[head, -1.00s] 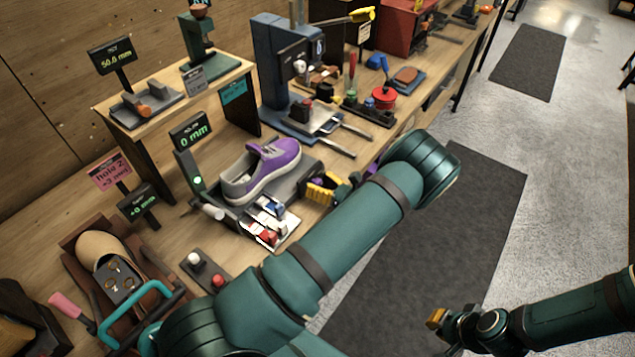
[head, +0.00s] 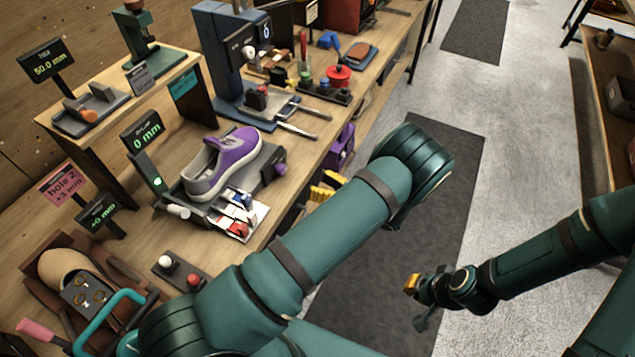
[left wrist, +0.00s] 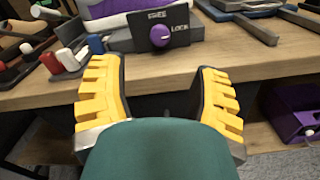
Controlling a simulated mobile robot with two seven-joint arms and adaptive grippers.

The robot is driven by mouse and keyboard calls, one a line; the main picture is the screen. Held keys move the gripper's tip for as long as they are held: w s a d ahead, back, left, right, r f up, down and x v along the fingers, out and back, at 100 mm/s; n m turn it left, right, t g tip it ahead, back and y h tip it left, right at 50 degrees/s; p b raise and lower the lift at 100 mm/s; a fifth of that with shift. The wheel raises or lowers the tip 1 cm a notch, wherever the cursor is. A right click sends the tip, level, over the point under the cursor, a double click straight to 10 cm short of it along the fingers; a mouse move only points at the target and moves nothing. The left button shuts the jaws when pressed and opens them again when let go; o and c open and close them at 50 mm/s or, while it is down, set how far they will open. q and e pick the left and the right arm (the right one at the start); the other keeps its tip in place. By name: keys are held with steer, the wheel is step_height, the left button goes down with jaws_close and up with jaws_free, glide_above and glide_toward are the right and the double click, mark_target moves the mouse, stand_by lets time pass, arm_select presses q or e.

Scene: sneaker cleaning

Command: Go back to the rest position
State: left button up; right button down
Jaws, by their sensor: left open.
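My left gripper (head: 325,187) shows in the head view as yellow fingers just off the bench's front edge, partly hidden by my left arm. In the left wrist view (left wrist: 160,85) its two ridged yellow fingers stand wide apart with nothing between them. Past them is the dark fixture with a purple knob (left wrist: 160,35) marked LOCK. The purple and grey sneaker (head: 228,160) sits on that fixture, apart from the gripper. My right gripper (head: 420,290) hangs over the floor at lower right, small and dark with a gold tip; its opening is unclear.
The wooden bench (head: 290,180) holds a blue press (head: 225,60), a small raised shelf (head: 120,110) and a brown shoe-last cradle (head: 40,290). A purple box (head: 340,147) sits beside the bench edge. The aisle with a dark mat (head: 440,160) is open.

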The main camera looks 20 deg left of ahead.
stand_by(0.3)
arm_select(q)
steer(key=s+a+f+n+g+h, duration=0.25)
steer(key=s+f+g+h, duration=0.2)
steer(key=s+f, duration=0.3)
steer(key=s+d+f+n+g+h, duration=0.2)
steer(key=s+d+f+n+h, duration=0.3)
steer(key=s+d+n+h, duration=0.4)
steer(key=d+r+n+t+h, duration=0.3)
steer(key=r+n+t+h, duration=0.2)
steer(key=n, duration=0.8)
steer(key=shift+w+d+r+t+h+b, duration=0.25)
steer(key=shift+w+d+t+h+b, duration=0.15)
steer(key=shift+t+h, duration=1.05)
steer(key=shift+g+h, duration=0.3)
